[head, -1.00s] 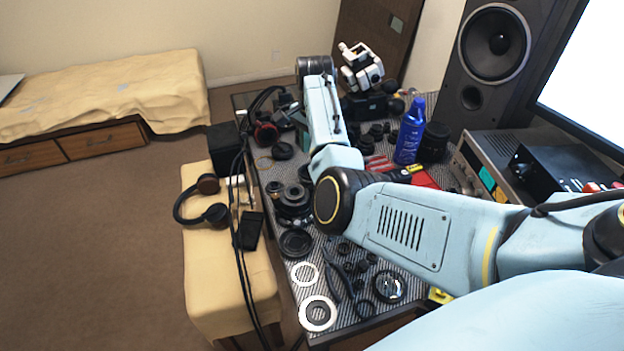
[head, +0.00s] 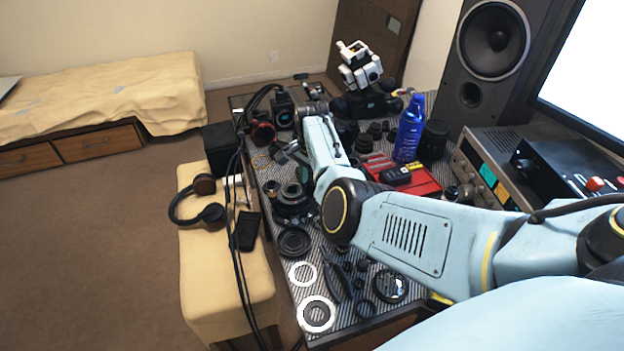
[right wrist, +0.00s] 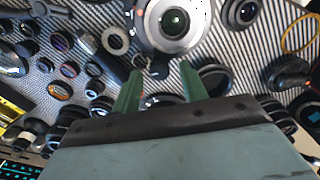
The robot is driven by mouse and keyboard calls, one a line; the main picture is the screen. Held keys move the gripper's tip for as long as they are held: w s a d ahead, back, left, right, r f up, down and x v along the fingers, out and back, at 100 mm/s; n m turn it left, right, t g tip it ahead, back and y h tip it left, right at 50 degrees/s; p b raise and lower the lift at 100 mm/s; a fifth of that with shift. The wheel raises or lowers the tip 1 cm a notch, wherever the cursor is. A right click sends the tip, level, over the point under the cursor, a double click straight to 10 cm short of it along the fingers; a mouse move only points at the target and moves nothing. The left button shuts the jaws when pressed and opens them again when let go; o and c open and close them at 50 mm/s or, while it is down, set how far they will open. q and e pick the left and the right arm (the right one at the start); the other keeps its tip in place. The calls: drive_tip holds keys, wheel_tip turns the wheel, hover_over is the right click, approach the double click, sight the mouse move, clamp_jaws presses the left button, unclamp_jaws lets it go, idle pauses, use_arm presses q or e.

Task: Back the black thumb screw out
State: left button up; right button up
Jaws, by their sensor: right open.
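My right gripper (head: 290,154) is over the far left part of the work mat, partly hidden by its own wrist. In the right wrist view its two green fingers (right wrist: 160,82) are apart, with nothing held between them. A silver-ringed lens (right wrist: 174,22) lies just beyond the fingertips. A small dark knob (right wrist: 143,62) shows at its lower edge, close to the fingertips and apart from them. It may be the black thumb screw, but it is too small to be sure. My left gripper is not in view.
Loose lens parts crowd the striped mat (head: 335,251). A red tray (head: 425,184), blue bottle (head: 410,130) and speaker (head: 492,50) stand to the right. A white device (head: 360,68) stands at the back. Headphones (head: 205,186) lie on the yellow bench (head: 208,280).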

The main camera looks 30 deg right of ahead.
clamp_jaws()
drive_tip(key=n+p, duration=0.2)
drive_tip(key=n, duration=0.1)
drive_tip(key=shift+r+p, duration=0.15)
drive_tip(key=shift+p, duration=0.15)
drive_tip(key=n+p, duration=0.1)
drive_tip(key=n, duration=0.1)
drive_tip(key=shift+w+n, duration=0.1)
drive_tip(key=shift+n, duration=0.3)
drive_tip(key=n+p, duration=0.1)
drive_tip(key=n, duration=0.2)
drive_tip(key=shift+n, duration=0.3)
drive_tip(key=shift+a+n+p, duration=0.15)
drive_tip(key=shift+n+p, duration=0.35)
drive_tip(key=shift+n, duration=1.8)
